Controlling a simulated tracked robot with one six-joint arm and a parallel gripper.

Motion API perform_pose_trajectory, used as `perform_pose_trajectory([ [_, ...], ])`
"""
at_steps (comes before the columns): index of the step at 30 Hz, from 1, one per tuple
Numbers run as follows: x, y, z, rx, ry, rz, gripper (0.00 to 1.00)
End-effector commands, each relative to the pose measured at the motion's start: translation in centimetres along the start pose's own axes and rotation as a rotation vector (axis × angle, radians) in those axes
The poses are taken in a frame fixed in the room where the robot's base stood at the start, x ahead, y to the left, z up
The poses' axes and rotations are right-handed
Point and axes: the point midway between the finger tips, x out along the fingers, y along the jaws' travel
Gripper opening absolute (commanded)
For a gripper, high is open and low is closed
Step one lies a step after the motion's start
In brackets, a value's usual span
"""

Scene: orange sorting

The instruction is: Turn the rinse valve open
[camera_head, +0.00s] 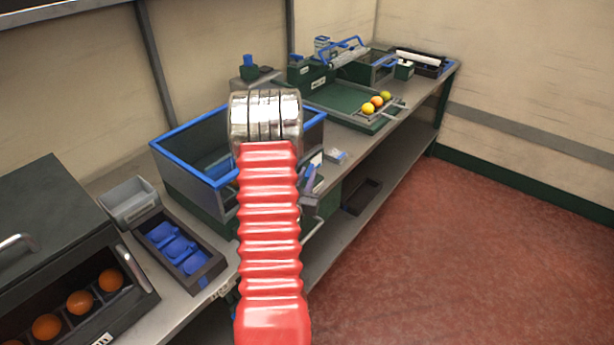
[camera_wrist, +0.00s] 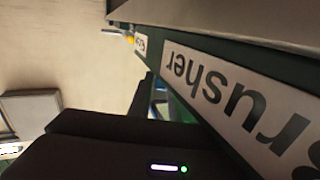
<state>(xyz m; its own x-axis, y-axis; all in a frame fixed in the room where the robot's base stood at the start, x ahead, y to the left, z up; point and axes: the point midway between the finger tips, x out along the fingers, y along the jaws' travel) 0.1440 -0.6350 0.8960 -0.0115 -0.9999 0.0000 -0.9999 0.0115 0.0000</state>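I cannot make out the rinse valve for certain in either view. In the head view, a small blue and grey fitting (camera_head: 309,182) shows at the bench's front edge, just right of my red arm; I cannot tell if it is the valve. A blue-rimmed basin (camera_head: 190,128) stands behind my arm, which hides part of it. My gripper is hidden behind the arm in the head view. In the wrist view, a black body with a lit indicator, likely my gripper (camera_wrist: 142,98), lies below a green panel with an upside-down "Brusher" label (camera_wrist: 240,105). Its fingertips are not clear.
Several oranges (camera_head: 80,303) sit in the dark box at left. A tray with blue cups (camera_head: 175,250) is beside it. A green tray (camera_head: 335,100) with fruit in front stands farther along the bench. A dark bin (camera_head: 362,196) is on the lower shelf. The red floor at right is clear.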

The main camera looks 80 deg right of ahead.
Motion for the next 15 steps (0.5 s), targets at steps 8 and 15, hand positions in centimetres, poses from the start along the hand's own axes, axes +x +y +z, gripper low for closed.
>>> perform_pose_trajectory([
  [8,-0.01,0.01,0.0,0.0,0.0,0.0,0.0],
  [15,-0.01,0.03,0.0,0.0,0.0,-0.001,0.0],
])
